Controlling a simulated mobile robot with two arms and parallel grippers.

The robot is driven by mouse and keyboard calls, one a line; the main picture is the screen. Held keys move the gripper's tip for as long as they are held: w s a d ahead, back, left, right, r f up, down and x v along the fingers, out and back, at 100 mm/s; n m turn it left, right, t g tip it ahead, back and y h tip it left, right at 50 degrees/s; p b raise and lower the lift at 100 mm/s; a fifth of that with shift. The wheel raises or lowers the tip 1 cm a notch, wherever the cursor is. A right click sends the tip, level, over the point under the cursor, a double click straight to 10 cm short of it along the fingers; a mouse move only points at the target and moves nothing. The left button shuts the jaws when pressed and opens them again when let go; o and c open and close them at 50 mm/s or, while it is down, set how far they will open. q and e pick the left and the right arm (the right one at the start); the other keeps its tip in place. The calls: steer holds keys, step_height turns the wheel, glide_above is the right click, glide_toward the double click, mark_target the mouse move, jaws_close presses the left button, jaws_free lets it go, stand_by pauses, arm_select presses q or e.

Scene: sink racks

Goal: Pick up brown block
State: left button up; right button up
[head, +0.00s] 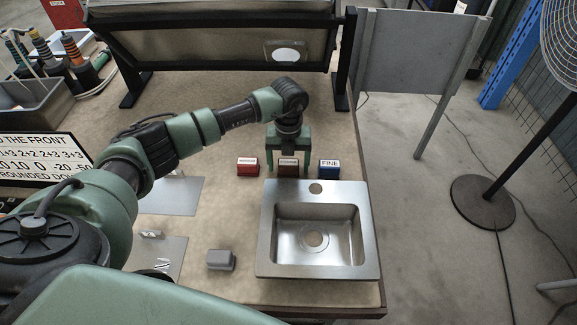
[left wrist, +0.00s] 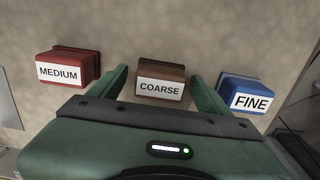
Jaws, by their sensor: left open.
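The brown block (head: 288,169) with a white label stands on the table behind the sink, between a red block (head: 248,167) and a blue block (head: 329,169). In the left wrist view the brown block (left wrist: 161,82) is labelled COARSE. My left gripper (head: 288,160) is open above it, pointing down. In the left wrist view its two green fingers (left wrist: 161,88) stand on either side of the brown block, with gaps visible. The red block (left wrist: 68,68) reads MEDIUM and the blue block (left wrist: 245,94) reads FINE. My right gripper is not in view.
A steel sink (head: 271,240) fills the table's right front. A grey block (head: 220,260) lies left of it. Flat metal plates (head: 172,197) lie further left. A dark framed panel (head: 215,45) stands at the back. The table ends just right of the sink.

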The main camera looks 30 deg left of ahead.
mark_target(288, 162)
arm_select(q)
steer(key=c, duration=1.5)
steer(key=shift+r, duration=0.1)
step_height(288, 162, up, 20)
steer(key=b, duration=0.2)
